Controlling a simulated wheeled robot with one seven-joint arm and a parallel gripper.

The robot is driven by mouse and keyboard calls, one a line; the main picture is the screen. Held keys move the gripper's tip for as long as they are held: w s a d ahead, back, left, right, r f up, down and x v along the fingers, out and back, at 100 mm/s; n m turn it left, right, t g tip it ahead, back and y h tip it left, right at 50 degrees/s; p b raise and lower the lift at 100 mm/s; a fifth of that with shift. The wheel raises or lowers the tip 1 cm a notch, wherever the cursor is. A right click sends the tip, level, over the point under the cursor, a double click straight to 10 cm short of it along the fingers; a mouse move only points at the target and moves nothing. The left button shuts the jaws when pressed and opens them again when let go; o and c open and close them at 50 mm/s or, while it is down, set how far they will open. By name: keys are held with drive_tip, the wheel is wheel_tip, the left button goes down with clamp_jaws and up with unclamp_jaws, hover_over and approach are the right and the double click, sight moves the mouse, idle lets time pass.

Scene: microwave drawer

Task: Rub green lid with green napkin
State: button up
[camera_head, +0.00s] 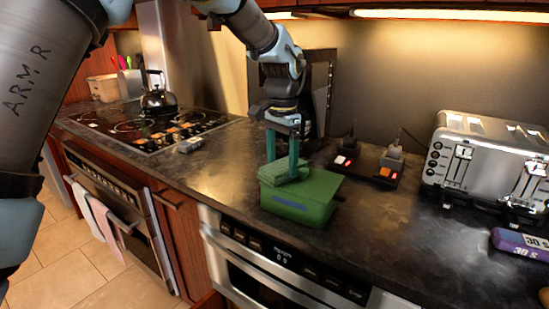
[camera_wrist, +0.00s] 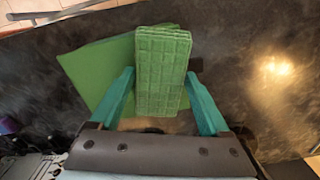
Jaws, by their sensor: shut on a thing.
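The green lid (camera_head: 321,187) is the flat top of a green box (camera_head: 297,209) on the dark counter, above the microwave drawer. The folded green napkin (camera_head: 282,172) lies at the left part of the lid and looks to be touching it. My gripper (camera_head: 283,163) points down and is shut on the napkin. In the wrist view the napkin (camera_wrist: 162,70) stands between my teal fingers (camera_wrist: 162,100), with its waffle pattern showing. The lid (camera_wrist: 95,68) shows behind and left of it; part of the lid is hidden by the napkin.
A power strip with plugs (camera_head: 372,168) lies behind the box to the right. A metal toaster (camera_head: 488,160) and a purple package (camera_head: 520,243) stand further right. The stove with a kettle (camera_head: 158,98) is at the left.

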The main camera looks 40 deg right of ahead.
drive_tip(key=shift+w+d+p, duration=0.25)
drive_tip(key=shift+w+p, duration=0.5)
drive_tip(key=shift+w, duration=0.35)
drive_tip(key=shift+w+d+p, duration=0.2)
drive_tip(key=shift+w+p, duration=0.55)
drive_tip(key=shift+w, duration=0.3)
drive_tip(key=shift+s+d+p, duration=0.2)
drive_tip(key=shift+s+d, duration=0.1)
drive_tip(key=shift+s, duration=0.65)
drive_tip(key=shift+s+d+p, duration=0.15)
drive_tip(key=shift+s+d, duration=0.1)
drive_tip(key=shift+s, duration=0.7)
drive_tip(key=shift+w, duration=0.15)
drive_tip(key=shift+w+a+p, duration=0.3)
drive_tip(key=shift+w, duration=0.6)
drive_tip(key=shift+w+a+p, duration=0.25)
drive_tip(key=shift+w+a, duration=0.05)
drive_tip(key=shift+w, duration=0.55)
drive_tip(key=shift+r, duration=0.1)
